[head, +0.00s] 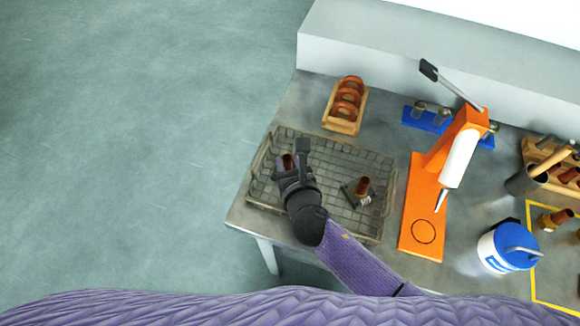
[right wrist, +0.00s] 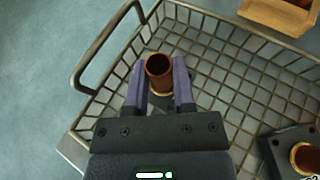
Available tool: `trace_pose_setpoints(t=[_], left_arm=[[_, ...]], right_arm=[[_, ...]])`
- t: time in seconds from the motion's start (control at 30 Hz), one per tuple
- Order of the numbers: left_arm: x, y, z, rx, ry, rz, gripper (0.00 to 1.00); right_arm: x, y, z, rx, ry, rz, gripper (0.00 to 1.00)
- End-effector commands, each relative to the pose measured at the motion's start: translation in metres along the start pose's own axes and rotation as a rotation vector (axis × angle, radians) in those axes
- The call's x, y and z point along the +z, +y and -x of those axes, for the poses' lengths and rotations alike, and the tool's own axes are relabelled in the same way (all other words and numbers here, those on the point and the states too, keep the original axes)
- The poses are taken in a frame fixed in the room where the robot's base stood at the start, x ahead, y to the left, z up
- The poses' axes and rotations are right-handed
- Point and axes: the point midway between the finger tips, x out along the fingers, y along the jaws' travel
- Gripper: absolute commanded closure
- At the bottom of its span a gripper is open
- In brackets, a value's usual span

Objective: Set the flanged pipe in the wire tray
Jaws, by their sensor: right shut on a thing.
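The wire tray (head: 337,151) is a shallow grey mesh basket on the bench in the head view; its rim and handle (right wrist: 92,54) show in the right wrist view. My right gripper (head: 294,161) is over the tray's left part. It is shut on a brown flanged pipe (right wrist: 158,68), which stands upright between the fingers with a brass ring and dark flange at its lower end. Whether the flange touches the mesh is unclear. A second flanged pipe (head: 362,186) stands on its dark square flange in the tray's right part. My left gripper is not in view.
A wooden rack of orange rings (head: 345,107) stands behind the tray. An orange stand (head: 422,208) with a white cartridge is close on the right. The tray's middle is bare.

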Motion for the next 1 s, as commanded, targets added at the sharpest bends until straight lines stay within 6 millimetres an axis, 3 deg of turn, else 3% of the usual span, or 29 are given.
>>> trace_pose_setpoints(t=[0.3,0.33,0.47,0.8,1.0], left_arm=[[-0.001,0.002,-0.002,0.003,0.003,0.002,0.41],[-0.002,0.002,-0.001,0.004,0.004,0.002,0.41],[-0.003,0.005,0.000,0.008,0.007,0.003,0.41],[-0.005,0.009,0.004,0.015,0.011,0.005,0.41],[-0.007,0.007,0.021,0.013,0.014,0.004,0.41]], right_arm=[[-0.001,0.000,-0.001,0.000,-0.003,0.000,1.00],[-0.001,0.000,-0.001,-0.001,-0.002,0.000,0.62],[0.000,0.000,-0.001,-0.001,-0.002,0.000,0.35],[0.005,0.000,0.002,-0.001,-0.003,-0.001,0.33],[0.005,-0.001,0.048,-0.001,0.000,-0.001,0.33]])
